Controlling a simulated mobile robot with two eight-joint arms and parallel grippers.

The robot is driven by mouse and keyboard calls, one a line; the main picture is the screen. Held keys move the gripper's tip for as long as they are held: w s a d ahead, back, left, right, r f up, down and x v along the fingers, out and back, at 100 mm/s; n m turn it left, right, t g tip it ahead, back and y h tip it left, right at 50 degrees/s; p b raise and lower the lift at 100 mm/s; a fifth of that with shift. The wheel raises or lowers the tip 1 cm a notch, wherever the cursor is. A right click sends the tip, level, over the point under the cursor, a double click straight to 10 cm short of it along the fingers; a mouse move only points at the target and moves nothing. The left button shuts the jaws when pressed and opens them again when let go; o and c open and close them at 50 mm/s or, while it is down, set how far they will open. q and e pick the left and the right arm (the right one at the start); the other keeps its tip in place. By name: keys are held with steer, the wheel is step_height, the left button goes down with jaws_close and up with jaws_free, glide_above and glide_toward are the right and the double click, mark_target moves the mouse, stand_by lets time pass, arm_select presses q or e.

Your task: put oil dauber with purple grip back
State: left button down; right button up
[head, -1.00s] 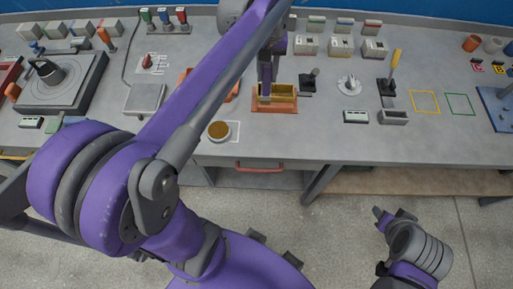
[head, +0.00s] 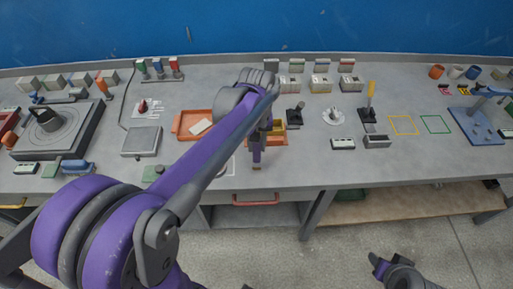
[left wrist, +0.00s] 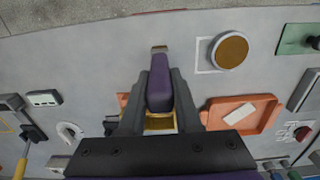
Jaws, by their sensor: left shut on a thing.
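My left gripper (head: 262,131) is shut on the oil dauber with the purple grip (head: 256,152). In the left wrist view the purple grip (left wrist: 159,86) sits between the fingers, with a pale tan end (left wrist: 159,48) pointing away from me. In the head view the dauber hangs in front of an orange holder with a yellow inside (head: 277,138), towards the bench's front edge. My arm hides part of this holder. A yellow part (left wrist: 160,123) shows behind the fingers in the left wrist view. My right gripper (head: 380,264) is at the bottom right, partly cut off.
An orange tray (head: 185,124) with a white card lies left of the holder. Yellow (head: 403,125) and green (head: 435,124) outlines on the bench are empty.

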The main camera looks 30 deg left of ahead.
arm_select(q)
steer(key=shift+f, duration=0.8)
steer(key=shift+f, duration=0.2)
steer(key=c, duration=0.6)
jaws_free()
steer(key=shift+r, duration=0.15)
step_height(320, 180, up, 12)
steer(key=shift+f, duration=0.1)
steer(key=shift+s+d, duration=0.1)
steer(key=shift+s, duration=0.05)
steer(key=s+d+f+m+t, duration=0.3)
steer(key=s+f, duration=0.3)
steer(key=s+d+f+m+t, duration=0.2)
steer(key=s+d+f+m, duration=0.1)
steer(key=s+f, duration=0.4)
steer(key=shift+s+d+t, duration=0.15)
steer(key=shift+d+t, duration=0.15)
steer(key=shift+t, duration=0.1)
